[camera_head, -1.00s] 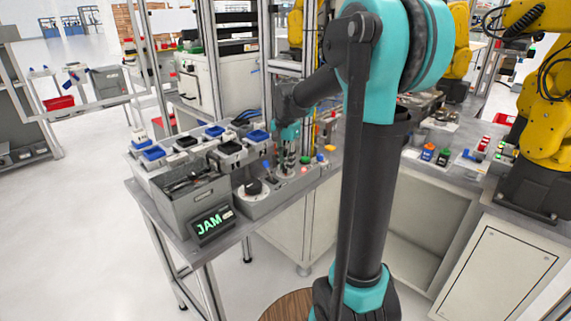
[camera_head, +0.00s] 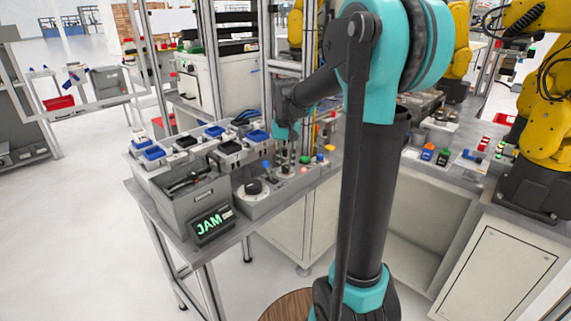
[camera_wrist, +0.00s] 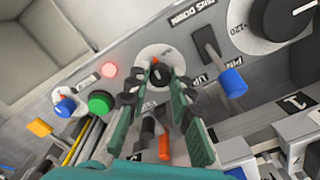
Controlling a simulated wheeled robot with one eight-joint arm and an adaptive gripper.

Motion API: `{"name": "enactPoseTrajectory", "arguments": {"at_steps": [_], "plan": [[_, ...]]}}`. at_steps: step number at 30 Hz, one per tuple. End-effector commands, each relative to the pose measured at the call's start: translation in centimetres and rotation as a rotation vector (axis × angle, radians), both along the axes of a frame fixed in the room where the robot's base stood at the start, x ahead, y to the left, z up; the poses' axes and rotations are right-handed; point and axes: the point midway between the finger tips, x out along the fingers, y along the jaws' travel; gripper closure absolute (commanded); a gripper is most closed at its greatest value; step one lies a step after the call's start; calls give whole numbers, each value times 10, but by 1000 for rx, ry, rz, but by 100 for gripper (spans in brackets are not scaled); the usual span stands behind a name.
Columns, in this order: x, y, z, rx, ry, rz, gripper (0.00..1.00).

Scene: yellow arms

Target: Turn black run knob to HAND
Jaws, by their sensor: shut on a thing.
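The black run knob (camera_wrist: 160,74) sits on a round white plate (camera_wrist: 153,52) on the grey panel in the wrist view. An orange mark at its edge points toward the top of the picture. My gripper (camera_wrist: 160,78) has its dark fingertips on either side of the knob and is shut on it. The lettering around the plate is partly hidden and too small to read. In the head view my gripper (camera_head: 284,155) is over the control panel, and it hides the knob.
A lit red lamp (camera_wrist: 109,70), a green button (camera_wrist: 100,102) and a blue-capped toggle (camera_wrist: 233,82) are close to the fingers. A large black dial (camera_wrist: 278,16) is at upper right. A display (camera_head: 212,224) reads JAM. Bins stand left of the panel.

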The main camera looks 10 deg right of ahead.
Motion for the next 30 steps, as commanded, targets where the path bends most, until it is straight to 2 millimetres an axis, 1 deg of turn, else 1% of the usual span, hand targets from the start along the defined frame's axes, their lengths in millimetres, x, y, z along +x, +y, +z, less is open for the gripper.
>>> {"name": "enactPoseTrajectory", "arguments": {"at_steps": [18, 24, 30], "plan": [[0, -1, 0, 0, -1, 579, 100], [1, -1, 0, 0, -1, 738, 100], [1, -1, 0, 0, -1, 854, 100]]}}
